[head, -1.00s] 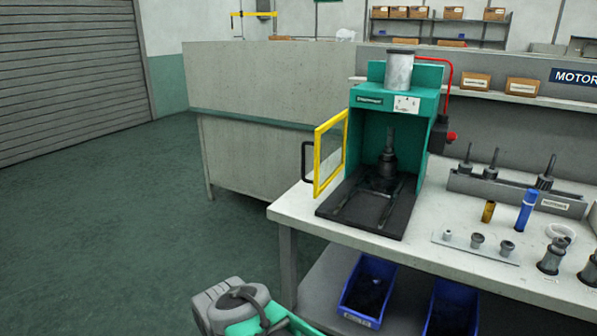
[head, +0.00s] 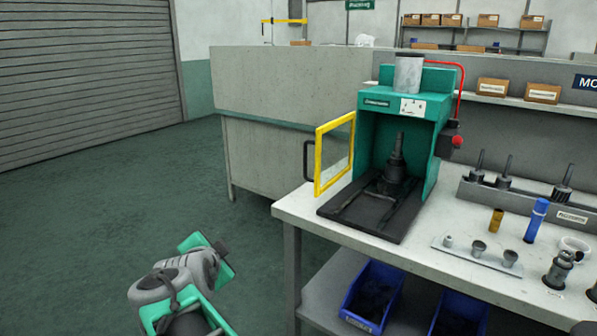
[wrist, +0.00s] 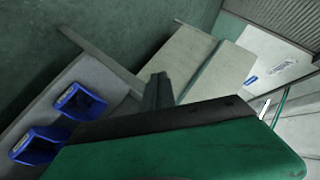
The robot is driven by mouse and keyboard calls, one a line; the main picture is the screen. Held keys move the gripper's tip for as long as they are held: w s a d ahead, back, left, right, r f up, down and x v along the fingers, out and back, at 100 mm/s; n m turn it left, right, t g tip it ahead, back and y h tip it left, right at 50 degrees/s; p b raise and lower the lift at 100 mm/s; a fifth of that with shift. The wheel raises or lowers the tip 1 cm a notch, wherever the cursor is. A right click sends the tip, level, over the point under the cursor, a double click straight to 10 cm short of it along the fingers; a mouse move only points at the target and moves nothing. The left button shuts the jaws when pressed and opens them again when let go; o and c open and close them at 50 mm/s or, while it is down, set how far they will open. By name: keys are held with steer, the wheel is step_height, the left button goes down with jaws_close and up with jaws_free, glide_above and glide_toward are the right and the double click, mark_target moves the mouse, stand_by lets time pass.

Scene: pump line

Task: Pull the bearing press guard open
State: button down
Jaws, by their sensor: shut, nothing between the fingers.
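The bearing press (head: 408,103) is a green housing with a grey cylinder on top, standing on the bench. Its guard (head: 318,162) is a yellow-framed clear panel, swung out to the left of the press, so the press front is uncovered. A black handle (head: 308,160) is on the guard's outer left edge. My gripper (wrist: 158,92) shows as dark fingers in the wrist view, closed and empty. In the head view my arm is low at the left, apart from the guard and handle. I cannot make out the guard in the wrist view.
The bench (head: 300,213) carries a rack of spindles (head: 520,196), a blue tube (head: 536,220) and small metal parts to the right of the press. Blue bins (head: 372,292) sit on the lower shelf. A grey partition (head: 285,85) stands behind. Floor at left is clear.

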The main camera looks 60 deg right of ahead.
steer(key=s+d+r+m+g+h, duration=0.5)
steer(key=s+d+r+m+h, duration=0.3)
steer(key=s+d+r+m, duration=0.5)
glide_toward(305, 165)
steer(key=s+d+r, duration=0.1)
steer(key=s+d, duration=0.3)
steer(key=w+d, duration=0.2)
steer(key=w, duration=0.1)
steer(key=shift+d+r, duration=0.1)
steer(key=shift+d, duration=0.1)
steer(key=shift+w+d+r, duration=0.1)
steer(key=shift+w+r, duration=0.05)
steer(key=shift+r, duration=0.05)
steer(key=shift+b, duration=0.35)
